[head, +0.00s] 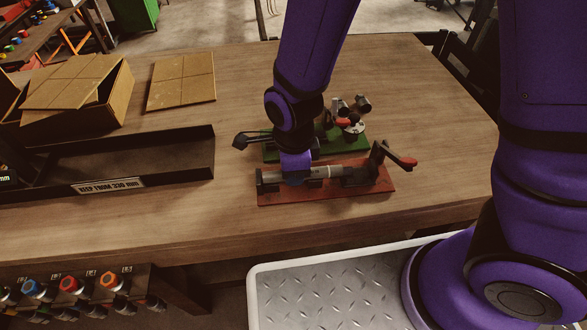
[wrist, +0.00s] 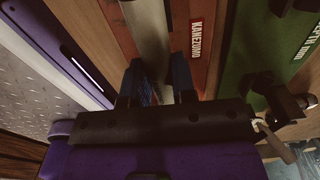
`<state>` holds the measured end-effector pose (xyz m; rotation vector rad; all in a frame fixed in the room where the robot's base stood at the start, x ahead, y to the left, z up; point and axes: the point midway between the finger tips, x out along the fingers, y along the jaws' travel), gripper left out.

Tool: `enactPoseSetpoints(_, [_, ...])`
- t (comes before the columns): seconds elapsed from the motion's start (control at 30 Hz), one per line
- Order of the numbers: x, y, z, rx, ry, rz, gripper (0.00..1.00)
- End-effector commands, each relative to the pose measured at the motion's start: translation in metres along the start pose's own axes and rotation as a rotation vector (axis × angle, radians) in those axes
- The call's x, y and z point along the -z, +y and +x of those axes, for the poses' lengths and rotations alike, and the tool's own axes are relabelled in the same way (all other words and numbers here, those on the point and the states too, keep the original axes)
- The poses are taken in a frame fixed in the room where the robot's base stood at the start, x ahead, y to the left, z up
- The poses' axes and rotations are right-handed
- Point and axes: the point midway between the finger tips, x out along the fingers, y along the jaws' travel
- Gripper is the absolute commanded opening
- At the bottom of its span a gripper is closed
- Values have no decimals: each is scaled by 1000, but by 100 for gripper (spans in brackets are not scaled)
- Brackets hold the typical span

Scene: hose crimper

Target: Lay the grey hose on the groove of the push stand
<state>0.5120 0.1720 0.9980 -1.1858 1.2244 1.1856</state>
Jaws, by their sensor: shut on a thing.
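The push stand is a red-brown base (head: 325,192) on the table, with supports and a red-tipped lever (head: 402,160) at its right end. The grey hose (head: 325,172) lies along the line of the stand, directly over it. In the wrist view the hose (wrist: 148,30) runs up between my blue fingers. My gripper (head: 296,172) is shut on the hose from above, and its fingers (wrist: 158,82) show on both sides of it. The arm hides part of the stand, and I cannot tell whether the hose touches the groove.
A green-based device (head: 272,152) stands close behind the push stand. A black tray (head: 190,178) with a label is at left, with an open cardboard box (head: 110,105) and a flat cardboard piece (head: 181,80) behind it. The table's right side is clear.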

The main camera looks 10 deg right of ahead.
Motion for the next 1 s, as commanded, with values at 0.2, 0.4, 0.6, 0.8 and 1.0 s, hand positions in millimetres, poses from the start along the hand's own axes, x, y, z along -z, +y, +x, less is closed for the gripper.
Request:
enactPoseSetpoints(0.2, [0,0,1,0,0,0,0])
enactPoseSetpoints(0.4, [0,0,1,0,0,0,39])
enactPoseSetpoints(0.6, [0,0,1,0,0,0,55])
enactPoseSetpoints(0.8, [0,0,-1,1,-1,0,55])
enactPoseSetpoints(1.0, [0,-1,-12,2,-1,0,55])
